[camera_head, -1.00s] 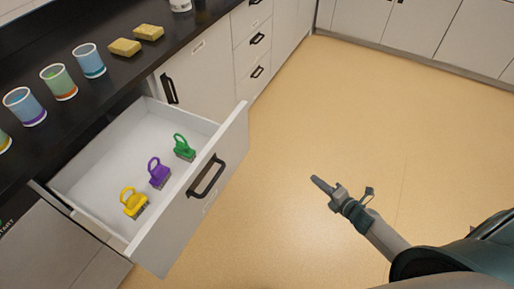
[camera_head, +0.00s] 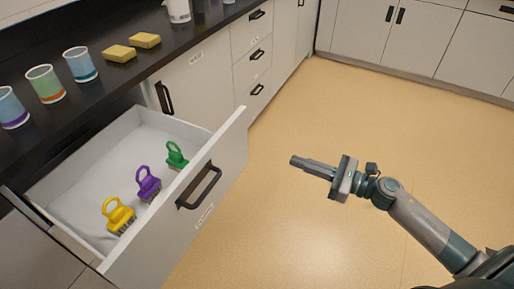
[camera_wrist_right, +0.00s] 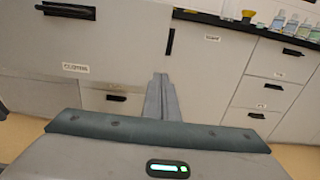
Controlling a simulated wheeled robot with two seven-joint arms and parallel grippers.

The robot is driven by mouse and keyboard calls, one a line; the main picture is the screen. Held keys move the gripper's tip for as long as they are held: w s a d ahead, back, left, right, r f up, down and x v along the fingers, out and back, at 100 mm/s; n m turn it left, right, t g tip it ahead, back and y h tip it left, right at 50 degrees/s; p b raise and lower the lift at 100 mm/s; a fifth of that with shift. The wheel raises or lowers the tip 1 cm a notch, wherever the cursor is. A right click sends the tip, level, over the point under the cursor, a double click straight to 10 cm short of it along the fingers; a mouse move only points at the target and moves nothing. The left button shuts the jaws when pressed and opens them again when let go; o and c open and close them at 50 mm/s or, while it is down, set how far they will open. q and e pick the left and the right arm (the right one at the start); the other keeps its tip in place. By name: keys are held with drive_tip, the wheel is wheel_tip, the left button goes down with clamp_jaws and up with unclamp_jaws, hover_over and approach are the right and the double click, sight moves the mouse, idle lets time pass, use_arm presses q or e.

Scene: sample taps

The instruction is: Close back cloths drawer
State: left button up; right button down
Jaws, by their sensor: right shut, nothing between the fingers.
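An open white drawer (camera_head: 238,150) sticks out from under the black counter in the head view. It has a black handle (camera_head: 199,186) on its front. Inside are a yellow brush (camera_head: 118,215), a purple brush (camera_head: 148,184) and a green brush (camera_head: 176,156). My right gripper (camera_head: 296,160) is shut and empty, to the right of the drawer front and apart from it. In the right wrist view my shut fingers (camera_wrist_right: 161,78) point toward white cabinet fronts, with a labelled front (camera_wrist_right: 110,60) and handle at left. My left gripper is not in view.
The black counter (camera_head: 95,100) holds several cups, such as an orange-green one (camera_head: 46,84), two sponges (camera_head: 132,47) and a white container (camera_head: 178,10). Closed cabinets (camera_head: 205,75) line the back. The tan floor (camera_head: 320,230) right of the drawer is clear.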

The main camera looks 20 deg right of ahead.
sight(246, 143)
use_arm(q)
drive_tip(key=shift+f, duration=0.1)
use_arm(e)
drive_tip(key=shift+w+a, duration=0.15)
